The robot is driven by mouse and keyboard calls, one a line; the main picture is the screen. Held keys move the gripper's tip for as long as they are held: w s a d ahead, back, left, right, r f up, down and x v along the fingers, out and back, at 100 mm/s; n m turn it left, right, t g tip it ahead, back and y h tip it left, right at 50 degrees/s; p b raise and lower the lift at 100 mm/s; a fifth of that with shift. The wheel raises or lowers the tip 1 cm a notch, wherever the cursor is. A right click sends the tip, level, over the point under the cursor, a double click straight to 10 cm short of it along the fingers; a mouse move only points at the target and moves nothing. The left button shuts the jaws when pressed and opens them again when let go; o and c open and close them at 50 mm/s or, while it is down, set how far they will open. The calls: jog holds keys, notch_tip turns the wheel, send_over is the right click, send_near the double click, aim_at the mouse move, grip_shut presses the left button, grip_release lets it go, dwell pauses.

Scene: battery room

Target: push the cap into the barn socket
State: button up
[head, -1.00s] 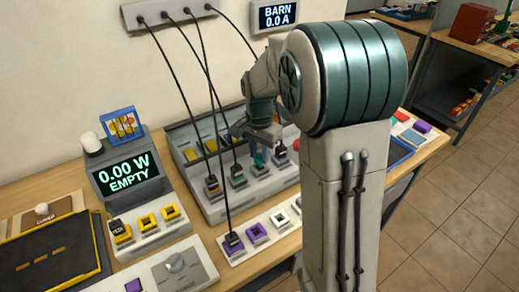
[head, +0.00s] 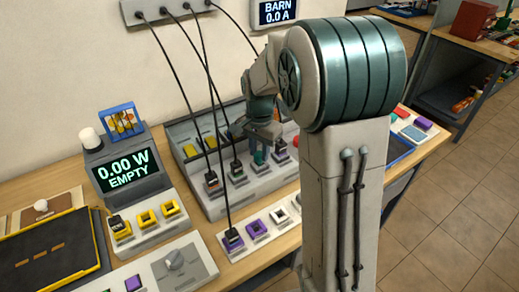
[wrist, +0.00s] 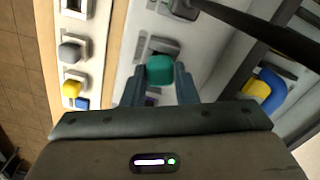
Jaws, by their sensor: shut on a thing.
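My gripper (head: 258,160) points down over the grey sloped socket panel (head: 212,207) in the head view. In the wrist view my gripper (wrist: 160,86) is shut on a teal cap (wrist: 160,69), held between the two fingertips. A grey socket block (wrist: 167,46) lies right by the cap on the light panel. I cannot tell whether the cap touches it or sits in it. In the head view the cap cannot be told from the fingers. The wall display (head: 277,12) reads BARN 0.0 A.
Black cables hang from a wall strip (head: 165,10) to plugs beside my gripper; one dark cable (wrist: 255,32) crosses close by in the wrist view. A strip with purple and white sockets (head: 262,243) lies in front. A meter (head: 128,172) reads 0.00 W EMPTY.

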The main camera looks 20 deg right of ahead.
aim_at(259, 154)
jog(key=shift+f+b, duration=0.45)
jog(key=shift+f, duration=0.2)
dwell(0.5)
jog(key=o, duration=0.6)
jog(key=shift+o, duration=0.2)
jog(key=shift+r, duration=0.2)
notch_tip(259, 154, up, 11)
jog(key=p, duration=0.8)
jog(key=shift+f, duration=0.15)
jog(key=s+r+n+t, duration=0.2)
jog(key=s+n, duration=0.3)
jog(key=s, duration=0.5)
jog(key=s+r+n+t, duration=0.1)
jog(key=s+r+n, duration=0.3)
jog(key=s, duration=0.7)
jog(key=shift+n+t, duration=0.4)
